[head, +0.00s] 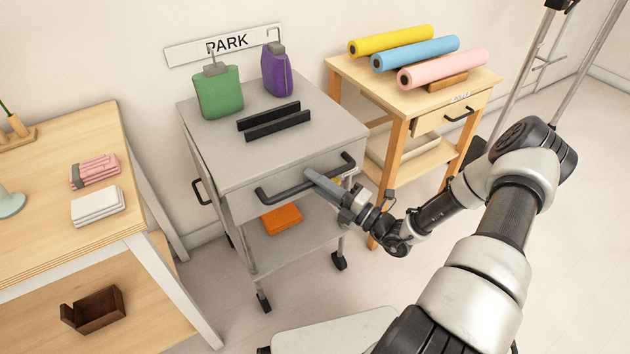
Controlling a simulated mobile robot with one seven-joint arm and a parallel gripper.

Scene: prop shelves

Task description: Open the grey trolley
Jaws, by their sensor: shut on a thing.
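The grey trolley (215,157) stands against the wall under the PARK sign, on black castors. Its drawer (240,207) sits under the top and looks closed, with no gap that I can make out. A long dark bar handle (276,194) runs across the drawer front. My gripper (312,178) reaches in from the right and is shut on this handle, right of its middle. The fingers hide part of the bar. An orange item (282,218) lies on the trolley's lower shelf.
Green (219,92) and purple (276,72) bottles and two black bars (270,121) stand on the trolley top. A wooden table (75,225) is at left. A wooden stand (395,97) with coloured rolls is close at right. The floor in front is partly free.

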